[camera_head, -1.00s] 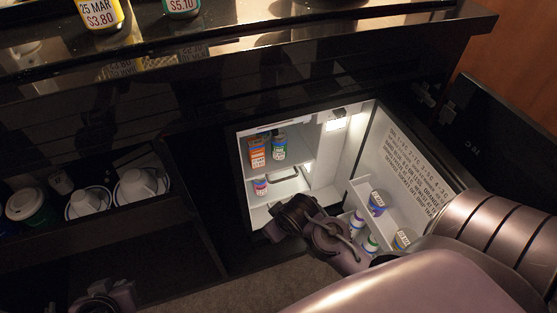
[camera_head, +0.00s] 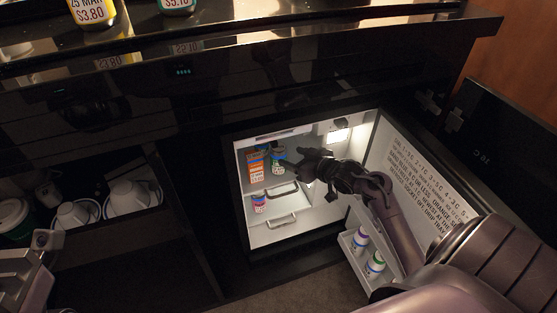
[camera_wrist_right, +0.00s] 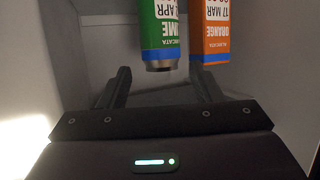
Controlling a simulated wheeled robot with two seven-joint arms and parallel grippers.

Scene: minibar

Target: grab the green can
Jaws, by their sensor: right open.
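The green can (camera_head: 279,153) stands on the upper shelf of the open minibar fridge, partly hidden by my right gripper in the head view. My right gripper (camera_head: 293,162) reaches into the fridge from the right, close to the can. In the right wrist view the green can (camera_wrist_right: 160,30) has a green label and a bare metal end. It lies ahead of my open right gripper (camera_wrist_right: 162,78), lined up with the gap between the fingers. No grip on it shows. Part of my left arm (camera_head: 25,275) shows at the lower left edge; its fingers are unclear.
An orange carton (camera_head: 255,166) stands close beside the can; the same carton (camera_wrist_right: 210,32) is ahead of the right finger in the wrist view. A small can (camera_head: 259,203) sits lower down. The fridge door (camera_head: 415,185) is open at right, with cans in its rack (camera_head: 350,247).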

